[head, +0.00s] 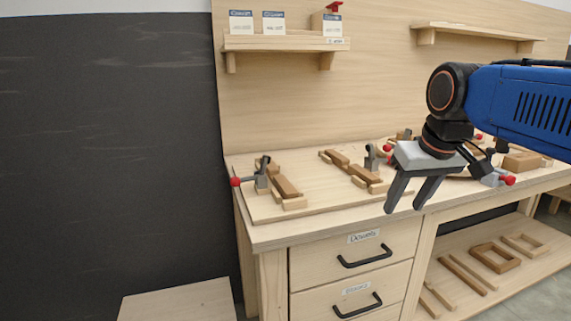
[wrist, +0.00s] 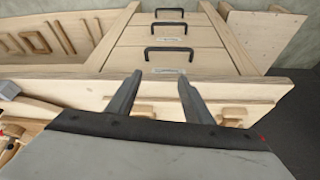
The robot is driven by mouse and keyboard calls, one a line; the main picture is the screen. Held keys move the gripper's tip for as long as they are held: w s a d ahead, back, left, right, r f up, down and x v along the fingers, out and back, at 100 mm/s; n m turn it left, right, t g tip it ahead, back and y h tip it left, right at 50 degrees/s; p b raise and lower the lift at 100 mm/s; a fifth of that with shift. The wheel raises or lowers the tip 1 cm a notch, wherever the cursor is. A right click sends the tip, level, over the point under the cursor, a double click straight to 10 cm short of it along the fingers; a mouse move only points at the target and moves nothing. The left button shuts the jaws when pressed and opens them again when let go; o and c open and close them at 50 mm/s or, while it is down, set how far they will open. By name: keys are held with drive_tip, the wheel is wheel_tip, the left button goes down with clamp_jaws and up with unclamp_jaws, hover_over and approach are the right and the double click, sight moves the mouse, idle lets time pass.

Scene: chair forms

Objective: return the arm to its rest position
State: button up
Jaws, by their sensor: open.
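My gripper (head: 408,193) hangs at the end of my blue arm, in front of the workbench at the right of the head view. Its two dark fingers point down and are spread apart, with nothing between them. In the wrist view my gripper (wrist: 157,87) is also open and empty, its fingertips over the bench edge with the drawers beyond. The fingers look apart from the bench and the wooden parts.
The workbench (head: 330,222) holds wooden forms (head: 287,187) and red-tipped clamps (head: 261,175). Drawers with black handles (head: 364,256) are below. Wooden frames (head: 496,257) lie on the lower shelf. A wall shelf (head: 286,43) carries labelled boxes. The dark wall at left is bare.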

drive_tip(key=s+d+f+m, duration=0.1)
drive_tip(key=s+f, duration=0.7)
drive_tip(key=f, duration=0.2)
drive_tip(key=s+d+f, duration=0.1)
drive_tip(key=s+f, duration=0.6)
drive_tip(key=f, duration=0.3)
drive_tip(key=shift+s+d+m+h, duration=0.4)
